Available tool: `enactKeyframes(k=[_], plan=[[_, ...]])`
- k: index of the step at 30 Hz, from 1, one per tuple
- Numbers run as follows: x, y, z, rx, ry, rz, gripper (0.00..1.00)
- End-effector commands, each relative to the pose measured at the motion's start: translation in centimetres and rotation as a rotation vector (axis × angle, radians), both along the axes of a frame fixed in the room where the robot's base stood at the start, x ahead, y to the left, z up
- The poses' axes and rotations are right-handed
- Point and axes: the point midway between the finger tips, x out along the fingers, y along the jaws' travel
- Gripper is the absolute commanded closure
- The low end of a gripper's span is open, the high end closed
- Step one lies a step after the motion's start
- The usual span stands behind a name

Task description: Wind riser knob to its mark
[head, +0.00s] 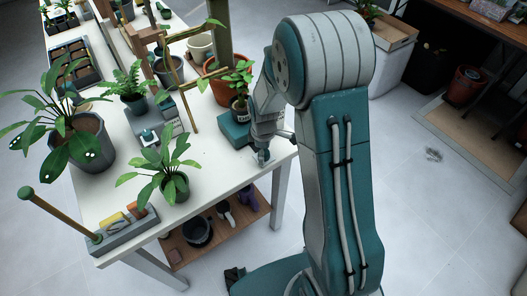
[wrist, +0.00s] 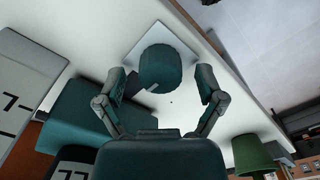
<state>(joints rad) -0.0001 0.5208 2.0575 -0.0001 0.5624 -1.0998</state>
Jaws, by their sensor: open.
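In the wrist view a round teal knob (wrist: 160,70) stands on a pale square plate (wrist: 186,45). My gripper (wrist: 160,84) is open, with one finger at each side of the knob's near end. Gaps show between the fingers and the knob, and nothing is held. A small pale line shows at the knob's near edge; whether it is a mark I cannot tell. A teal block (wrist: 82,118) lies left of my fingers. The knob is hidden there.
The white table (head: 215,165) holds several potted plants, a large leafy one (head: 82,140) at left. A terracotta pot (head: 217,85) stands behind the block. A green pot-like object (wrist: 252,153) is lower right in the wrist view.

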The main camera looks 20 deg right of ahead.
Motion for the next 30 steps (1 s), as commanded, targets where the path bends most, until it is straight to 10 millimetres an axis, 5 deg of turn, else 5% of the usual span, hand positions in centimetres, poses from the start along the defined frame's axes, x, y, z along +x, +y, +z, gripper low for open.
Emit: enactKeyframes(k=[7, 12, 13, 30], plan=[[0.00, -0.01, -0.10, 0.000, 0.000, 0.000, 0.12], [0.00, -0.01, -0.08, 0.000, 0.000, 0.000, 0.88], [0.01, 0.00, -0.09, 0.000, 0.000, 0.000, 0.95], [0.02, -0.02, -0.18, -0.001, 0.001, -0.117, 0.95]])
